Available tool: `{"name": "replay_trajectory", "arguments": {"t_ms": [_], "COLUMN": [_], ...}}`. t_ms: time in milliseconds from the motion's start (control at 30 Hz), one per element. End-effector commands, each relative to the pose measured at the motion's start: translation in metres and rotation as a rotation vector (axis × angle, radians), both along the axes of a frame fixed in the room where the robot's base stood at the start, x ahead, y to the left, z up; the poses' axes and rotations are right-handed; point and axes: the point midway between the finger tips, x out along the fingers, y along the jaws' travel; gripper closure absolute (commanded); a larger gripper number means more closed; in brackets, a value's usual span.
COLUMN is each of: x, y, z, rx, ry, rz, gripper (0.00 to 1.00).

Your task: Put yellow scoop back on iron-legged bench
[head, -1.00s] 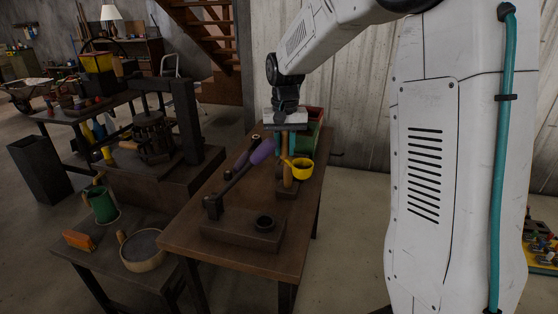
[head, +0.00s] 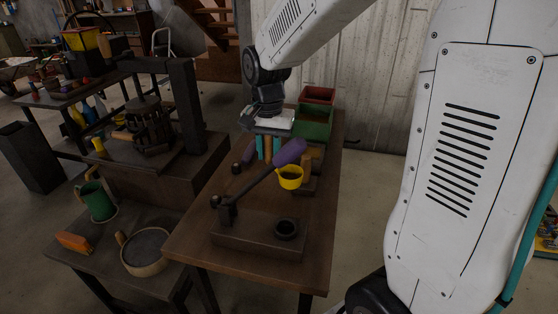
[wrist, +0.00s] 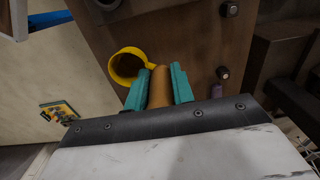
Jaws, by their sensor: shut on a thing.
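The yellow scoop (head: 291,183) is over the brown bench top, its round cup toward the right of my gripper in the head view. My gripper (head: 264,147) is shut on the scoop's brown handle; the wrist view shows the handle (wrist: 160,90) between the teal fingers and the yellow cup (wrist: 116,68) beside them. The bench (head: 190,238) has a brown top and dark legs. I cannot tell whether the scoop touches the bench. The purple-gripped lever hides part of the handle in the head view.
A dark lever with a purple grip (head: 290,152) rises from a block (head: 250,238) on the bench. Red (head: 318,95) and green (head: 314,122) bins stand at its back. A lower table at left holds a green mug (head: 97,201) and round pan (head: 146,252).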

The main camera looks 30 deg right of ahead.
Motion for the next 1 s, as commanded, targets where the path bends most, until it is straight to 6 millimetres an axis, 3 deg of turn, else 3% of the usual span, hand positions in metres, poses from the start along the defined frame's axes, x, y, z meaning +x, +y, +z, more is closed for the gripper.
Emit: {"name": "replay_trajectory", "arguments": {"t_ms": [200,467,633,1000], "x": [-0.002,-0.002,-0.002,-0.001], "y": [-0.008,-0.009,-0.008,-0.007], "z": [-0.043,-0.065,-0.089,-0.095], "rx": [0.0,0.0,0.0,0.0], "ry": [0.004,0.003,0.004,0.001], "rz": [-0.017,-0.017,-0.015,-0.013], "gripper": [1.0,1.0,1.0,1.0]}}
